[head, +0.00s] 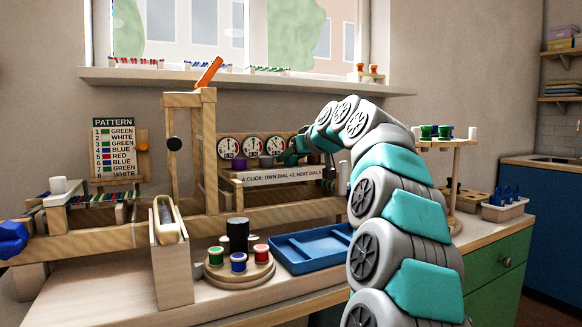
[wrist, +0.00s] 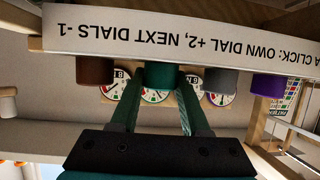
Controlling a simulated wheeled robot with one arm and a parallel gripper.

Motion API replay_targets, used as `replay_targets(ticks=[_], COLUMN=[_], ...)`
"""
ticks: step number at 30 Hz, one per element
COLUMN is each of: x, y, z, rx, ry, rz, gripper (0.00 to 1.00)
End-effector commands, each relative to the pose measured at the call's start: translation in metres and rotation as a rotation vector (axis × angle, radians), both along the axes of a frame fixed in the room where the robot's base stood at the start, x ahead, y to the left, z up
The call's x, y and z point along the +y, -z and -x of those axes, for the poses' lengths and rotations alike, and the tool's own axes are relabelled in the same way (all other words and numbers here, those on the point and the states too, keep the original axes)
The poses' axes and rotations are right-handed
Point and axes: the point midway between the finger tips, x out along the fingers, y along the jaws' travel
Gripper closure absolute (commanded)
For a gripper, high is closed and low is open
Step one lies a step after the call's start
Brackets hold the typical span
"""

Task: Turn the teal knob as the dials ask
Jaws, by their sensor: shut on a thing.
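The teal knob (wrist: 161,74) sits under the sign board in the wrist view, which is upside down. My gripper (wrist: 160,92) is shut on this knob, one finger on each side. In the head view my gripper (head: 291,157) is at the right part of the dial rack and hides most of the knob. White dials show at the left (head: 228,147), middle (head: 251,146) and right (head: 275,145) of the head view row; their pointers are too small to read surely. The sign (head: 285,176) reads "A click: own dial +2, next dials -1".
Brown (wrist: 95,71), grey (wrist: 220,81) and purple (wrist: 267,86) knobs flank the teal one closely. A wooden post (head: 209,150) stands left of the rack. A blue tray (head: 310,247) and a round stand with spools (head: 240,268) are in front. A spool tower (head: 446,146) stands right.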

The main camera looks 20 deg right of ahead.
Motion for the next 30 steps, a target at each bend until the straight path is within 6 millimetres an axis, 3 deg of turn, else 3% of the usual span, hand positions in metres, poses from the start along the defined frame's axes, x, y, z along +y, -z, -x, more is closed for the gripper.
replay_targets(ticks=[12,29,30], x=[-0.0007,-0.0002,-0.0002], y=[0.0008,-0.0001,-0.0002], z=[0.0001,-0.0003,-0.0003], rx=[0.004,0.002,0.001], ry=[0.204,0.235,0.235], rz=[0.000,-0.001,0.000], gripper=[1.00,1.00,0.50])
